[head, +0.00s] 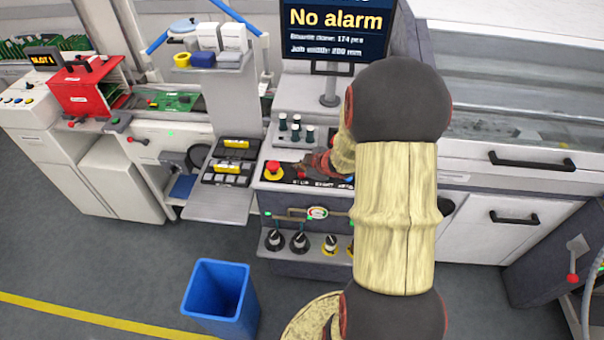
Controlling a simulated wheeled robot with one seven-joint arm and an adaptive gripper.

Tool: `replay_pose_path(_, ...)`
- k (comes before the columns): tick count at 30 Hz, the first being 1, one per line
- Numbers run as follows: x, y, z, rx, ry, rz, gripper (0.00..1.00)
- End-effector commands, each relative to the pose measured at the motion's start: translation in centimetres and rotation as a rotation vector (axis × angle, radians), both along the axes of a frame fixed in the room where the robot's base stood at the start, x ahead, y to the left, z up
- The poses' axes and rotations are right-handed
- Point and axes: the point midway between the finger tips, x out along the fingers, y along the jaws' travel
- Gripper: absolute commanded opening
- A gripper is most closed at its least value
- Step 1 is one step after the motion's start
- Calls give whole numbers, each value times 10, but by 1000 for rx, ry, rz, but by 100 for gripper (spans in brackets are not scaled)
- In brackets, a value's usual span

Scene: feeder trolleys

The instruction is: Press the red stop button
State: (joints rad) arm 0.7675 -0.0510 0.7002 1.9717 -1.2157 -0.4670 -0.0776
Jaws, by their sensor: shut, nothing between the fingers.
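The control panel (287,180) is a dark strip on the front of the machine, with small white labels that appear to read STOP, START and a third partly hidden word. A small red button (302,175) sits above the STOP label. A larger red mushroom button on a yellow base (274,170) is to its left. My gripper (305,167) is shut and empty, its tips close above and behind the small red button. I cannot tell whether they touch it. My arm hides the right part of the panel.
A monitor (336,22) reading "No alarm" stands behind. A tray of black and yellow parts (228,160) is to the left. Black knobs (299,242) sit on a shelf below. A blue bin (218,295) stands on the floor.

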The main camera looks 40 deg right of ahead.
Motion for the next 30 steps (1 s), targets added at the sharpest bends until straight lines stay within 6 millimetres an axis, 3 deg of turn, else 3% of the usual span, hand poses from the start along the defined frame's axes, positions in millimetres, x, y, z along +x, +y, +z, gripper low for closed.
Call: replay_pose_path(30, 0, 0, -10, 0, 0, 0, 0)
